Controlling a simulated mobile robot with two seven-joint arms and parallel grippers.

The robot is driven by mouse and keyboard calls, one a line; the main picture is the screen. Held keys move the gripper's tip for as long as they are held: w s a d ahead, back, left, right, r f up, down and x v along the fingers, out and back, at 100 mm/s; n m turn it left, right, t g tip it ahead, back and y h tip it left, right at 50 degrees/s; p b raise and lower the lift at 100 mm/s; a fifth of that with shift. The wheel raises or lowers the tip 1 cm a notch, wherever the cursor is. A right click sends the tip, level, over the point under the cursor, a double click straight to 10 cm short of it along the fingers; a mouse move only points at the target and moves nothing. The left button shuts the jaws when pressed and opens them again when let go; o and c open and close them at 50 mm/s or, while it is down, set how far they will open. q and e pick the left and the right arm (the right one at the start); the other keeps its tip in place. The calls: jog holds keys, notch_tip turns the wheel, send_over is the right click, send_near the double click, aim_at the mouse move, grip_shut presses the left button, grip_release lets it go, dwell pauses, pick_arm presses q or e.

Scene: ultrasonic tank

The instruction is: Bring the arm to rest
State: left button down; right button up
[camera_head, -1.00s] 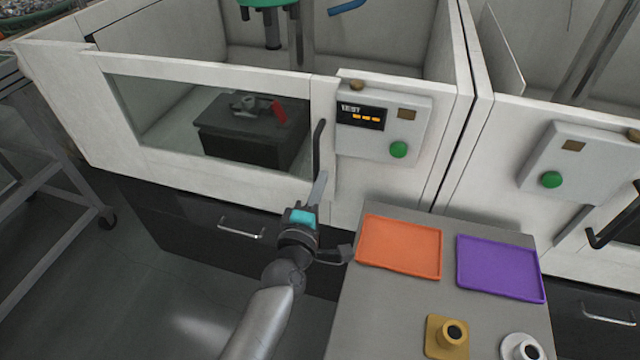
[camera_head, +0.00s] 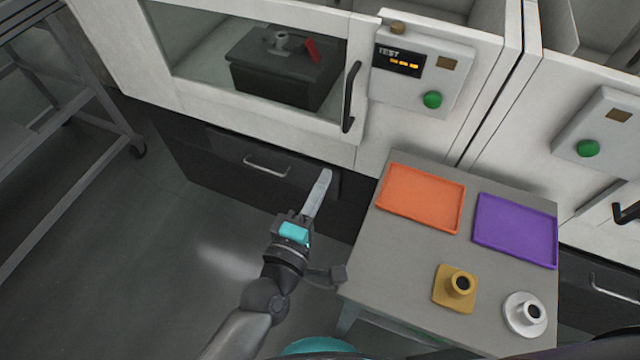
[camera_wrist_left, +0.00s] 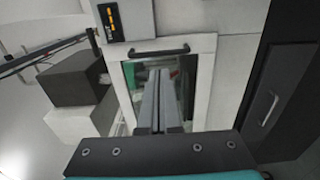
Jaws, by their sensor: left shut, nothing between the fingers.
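My left gripper (camera_head: 318,192) is in the lower middle of the head view, in front of the dark drawer front under the tank cabinet and to the left of the grey table. Its fingers are together with nothing between them. In the left wrist view the closed fingers (camera_wrist_left: 160,100) point towards the cabinet's window door. The gripper stands apart from the door's black handle (camera_head: 351,97), which is above and to its right. My right gripper does not show in these views.
The grey table (camera_head: 405,265) bears an orange tray (camera_head: 421,197), a purple tray (camera_head: 515,230), a yellow flanged part (camera_head: 455,288) and a white one (camera_head: 525,314). The cabinet (camera_head: 270,116) has a shut window door and a TEST panel (camera_head: 420,72). Floor at the left is clear beside a trolley (camera_head: 60,120).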

pick_arm(q)
jog(key=shift+s+a, duration=0.2)
jog(key=shift+s, duration=0.15)
jog(key=s+a+f+m+g+y, duration=0.1)
jog(key=s+a+f+m+g, duration=0.15)
jog(key=f, duration=0.65)
jog(key=s+a+f+m+g+y, duration=0.2)
jog(key=s+a+f+m, duration=0.15)
jog(key=f, duration=0.65)
jog(key=s+a+f+m+g+y, duration=0.1)
jog(key=s+a+f+m+g, duration=0.2)
jog(key=f, duration=0.6)
jog(key=s+a+f+m+g+y, duration=0.1)
jog(key=s+a+f+m+g, duration=0.1)
jog(key=s+a+f, duration=0.2)
jog(key=s+a+f+m+g+y+b, duration=0.1)
jog(key=s+a+f+m+g, duration=0.1)
jog(key=s, duration=0.9)
jog(key=s+a+f+m+g+y, duration=0.2)
jog(key=s+a+f+g, duration=0.1)
jog(key=s+a+f, duration=0.3)
notch_tip(320, 180, down, 3)
jog(key=shift+s+a+r+b, duration=0.2)
jog(key=shift+s+b, duration=0.1)
jog(key=shift+s, duration=0.65)
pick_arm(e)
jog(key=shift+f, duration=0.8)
pick_arm(q)
jog(key=shift+g, duration=0.25)
